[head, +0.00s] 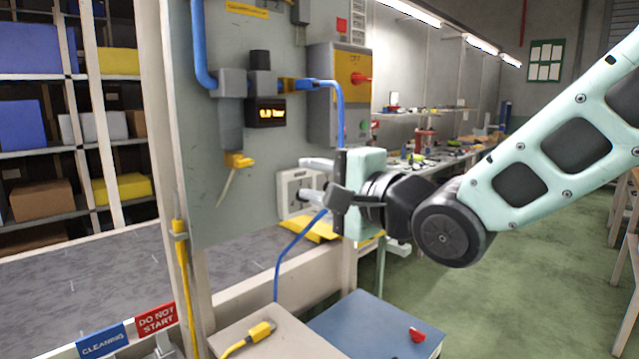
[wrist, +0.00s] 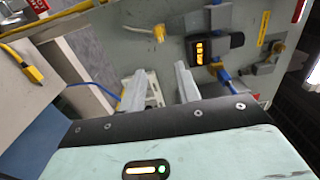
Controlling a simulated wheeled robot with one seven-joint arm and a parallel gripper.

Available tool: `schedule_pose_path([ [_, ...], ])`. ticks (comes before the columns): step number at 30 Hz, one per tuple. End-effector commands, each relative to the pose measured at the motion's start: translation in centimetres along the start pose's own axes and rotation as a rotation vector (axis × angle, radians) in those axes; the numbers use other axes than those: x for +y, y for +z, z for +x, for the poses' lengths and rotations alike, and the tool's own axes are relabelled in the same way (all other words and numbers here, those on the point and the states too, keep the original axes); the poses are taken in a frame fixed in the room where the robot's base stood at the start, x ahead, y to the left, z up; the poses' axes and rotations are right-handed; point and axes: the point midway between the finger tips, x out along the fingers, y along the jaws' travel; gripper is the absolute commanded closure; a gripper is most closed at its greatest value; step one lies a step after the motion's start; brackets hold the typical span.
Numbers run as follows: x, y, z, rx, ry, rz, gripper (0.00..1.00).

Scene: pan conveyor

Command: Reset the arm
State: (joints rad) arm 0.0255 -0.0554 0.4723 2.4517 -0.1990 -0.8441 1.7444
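My gripper (head: 305,178) is at the middle of the head view, at the end of my pale green arm, in front of the grey panel (head: 262,190). Its two light fingers point left toward the panel and stand apart with nothing visible between them. In the wrist view my gripper (wrist: 159,82) also shows its fingers apart. A white square frame (head: 287,190) on the panel lies just behind the fingertips. I cannot tell whether the fingers touch it.
The panel carries a lit display (head: 267,115), blue hoses (head: 340,110) and a box with a red switch (head: 361,77). Below stand a blue-topped surface (head: 365,325) with a red object (head: 417,335) and a grey surface with a yellow connector (head: 260,331).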

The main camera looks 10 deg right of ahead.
Motion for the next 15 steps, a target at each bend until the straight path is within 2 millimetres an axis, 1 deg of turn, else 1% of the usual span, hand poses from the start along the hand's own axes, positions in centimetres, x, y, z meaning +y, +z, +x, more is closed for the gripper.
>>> schedule_pose_path([
  [4,0.00,0.00,-0.77,0.000,0.000,0.001,0.67],
  [13,0.01,-0.01,-0.82,0.000,0.000,0.001,0.67],
  [15,0.29,0.08,-0.83,0.001,0.015,-0.014,0.67],
])
